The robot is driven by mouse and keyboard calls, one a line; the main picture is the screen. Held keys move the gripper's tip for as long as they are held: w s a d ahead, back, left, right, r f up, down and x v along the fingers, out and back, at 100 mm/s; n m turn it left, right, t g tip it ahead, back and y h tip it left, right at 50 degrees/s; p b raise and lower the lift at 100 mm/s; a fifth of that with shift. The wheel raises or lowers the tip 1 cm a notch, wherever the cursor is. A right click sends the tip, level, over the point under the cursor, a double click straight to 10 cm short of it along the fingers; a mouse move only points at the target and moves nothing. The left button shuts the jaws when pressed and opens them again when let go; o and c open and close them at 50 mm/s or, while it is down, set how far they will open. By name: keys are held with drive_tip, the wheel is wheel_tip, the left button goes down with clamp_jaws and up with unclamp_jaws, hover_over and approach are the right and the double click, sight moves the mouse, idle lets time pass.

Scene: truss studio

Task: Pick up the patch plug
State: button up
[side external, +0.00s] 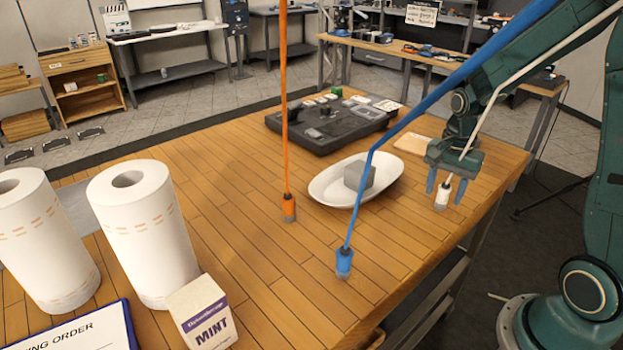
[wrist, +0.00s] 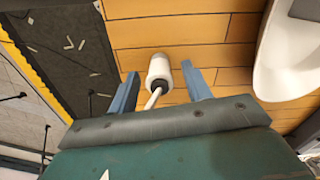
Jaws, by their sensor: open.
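Three plugs on cords stand on the wooden table: a white one (side external: 442,195), an orange one (side external: 289,208) and a blue one (side external: 344,262). The task does not say which is the patch plug. My gripper (side external: 444,194) is open, pointing down at the white plug, with one blue finger on each side of it. In the wrist view the white plug (wrist: 160,68) lies between the open fingertips (wrist: 159,74), with a gap on both sides. Its pale cord runs up past my gripper. The orange and blue plugs are not in the wrist view.
A white oval dish (side external: 325,192) holding a grey block (side external: 359,176) is left of my gripper. A black equipment tray (side external: 330,128) and a light board (side external: 412,145) lie behind. Paper rolls (side external: 143,235) and a mint box (side external: 203,312) stand front left. The table edge is close on the right.

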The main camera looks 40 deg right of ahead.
sight(446, 187)
drive_tip(key=shift+f, duration=0.1)
idle(0.4)
drive_tip(key=c, duration=1.1)
drive_tip(key=shift+o, duration=0.2)
wheel_tip(446, 187, up, 20)
idle(0.4)
